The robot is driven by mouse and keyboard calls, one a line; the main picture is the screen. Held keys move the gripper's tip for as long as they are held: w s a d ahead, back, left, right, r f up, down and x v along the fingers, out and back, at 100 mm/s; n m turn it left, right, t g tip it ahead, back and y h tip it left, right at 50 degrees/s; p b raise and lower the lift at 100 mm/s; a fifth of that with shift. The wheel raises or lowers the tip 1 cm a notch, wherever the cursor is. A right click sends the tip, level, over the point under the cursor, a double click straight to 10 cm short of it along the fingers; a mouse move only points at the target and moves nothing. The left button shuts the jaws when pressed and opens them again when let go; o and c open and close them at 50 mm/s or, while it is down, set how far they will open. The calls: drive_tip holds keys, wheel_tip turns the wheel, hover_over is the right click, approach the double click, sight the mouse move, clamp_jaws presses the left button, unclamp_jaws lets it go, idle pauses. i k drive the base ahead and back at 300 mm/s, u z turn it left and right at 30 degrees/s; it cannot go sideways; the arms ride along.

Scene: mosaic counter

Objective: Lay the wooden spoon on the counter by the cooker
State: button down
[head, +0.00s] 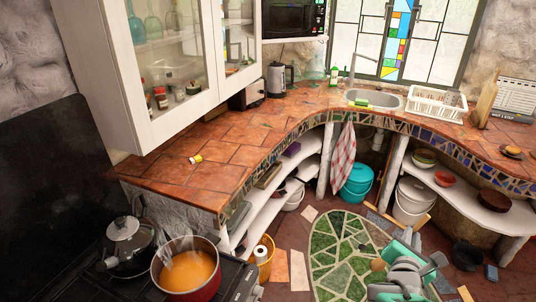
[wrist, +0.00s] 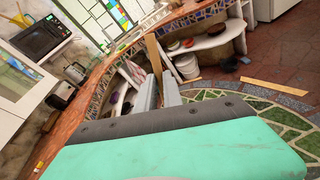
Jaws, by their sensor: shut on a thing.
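The wooden spoon (wrist: 153,55) is a plain brown strip standing up between the two grey fingers of my gripper (wrist: 160,88) in the wrist view. In the head view, my gripper (head: 405,264) is at the lower right, over the floor and away from the counter. A small brown rounded end of the spoon (head: 378,265) shows at its left; the rest is hard to make out. The terracotta-tiled counter (head: 165,170) curves from the cooker to the sink. The dark cooker (head: 238,278) is at the lower left, below the counter's near end.
A red pot of orange soup (head: 188,272) and a lidded dark pot (head: 130,246) stand on the cooker. A small yellow item (head: 196,158) lies on the counter, with free tiles around it. White cabinets (head: 165,90) overhang the counter. A toaster (head: 247,92) and kettle (head: 277,80) stand farther back.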

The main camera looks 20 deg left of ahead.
sight(230, 153)
drive_tip(key=i, duration=3.45)
drive_tip(key=u, duration=4.85)
drive_tip(key=i, duration=0.5)
